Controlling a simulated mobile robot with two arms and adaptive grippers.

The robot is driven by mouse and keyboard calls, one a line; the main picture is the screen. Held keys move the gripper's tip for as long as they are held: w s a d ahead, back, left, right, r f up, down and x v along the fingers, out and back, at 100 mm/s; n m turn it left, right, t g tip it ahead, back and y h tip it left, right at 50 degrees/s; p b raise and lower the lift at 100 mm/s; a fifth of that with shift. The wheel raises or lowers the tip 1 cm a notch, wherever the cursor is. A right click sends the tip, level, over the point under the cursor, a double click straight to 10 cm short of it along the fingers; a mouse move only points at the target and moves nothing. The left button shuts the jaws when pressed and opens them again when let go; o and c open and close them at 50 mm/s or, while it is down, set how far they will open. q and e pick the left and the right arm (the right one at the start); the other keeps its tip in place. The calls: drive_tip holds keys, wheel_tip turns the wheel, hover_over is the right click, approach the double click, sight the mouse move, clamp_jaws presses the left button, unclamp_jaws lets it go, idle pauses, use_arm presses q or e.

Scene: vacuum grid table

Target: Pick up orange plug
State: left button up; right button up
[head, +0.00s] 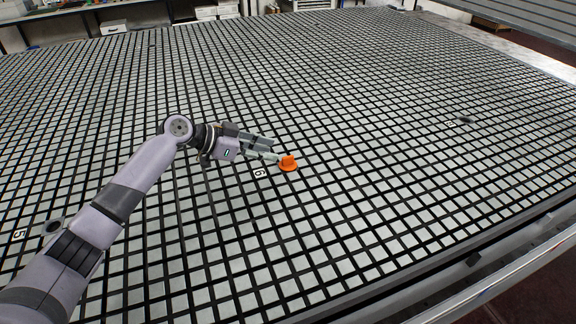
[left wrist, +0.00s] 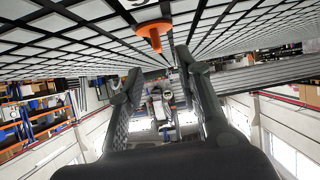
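The orange plug (head: 288,164) stands on the grid table (head: 400,220), just right of the label "6" in the head view. It has a wide flange and a narrower knob. My left gripper (head: 268,150) is beside the plug at its left, fingers pointing toward it. In the left wrist view the plug (left wrist: 153,32) shows near the top, ahead of the fingertips. The two fingers of the left gripper (left wrist: 158,75) are spread apart with nothing between them. Whether a finger touches the plug I cannot tell. My right gripper is in neither view.
The table around the plug is clear. A dark round spot (head: 53,227) is at the left, and a small dark item (head: 465,120) lies at the right. The front edge of the table runs along the lower right. Shelves and boxes stand behind the table.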

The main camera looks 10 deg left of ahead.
sight(287, 157)
use_arm(q)
drive_tip(key=b+x, duration=0.1)
drive_tip(key=x, duration=0.4)
drive_tip(key=shift+d+f, duration=0.1)
drive_tip(key=shift+f, duration=0.2)
drive_tip(key=shift+c, duration=0.6)
clamp_jaws()
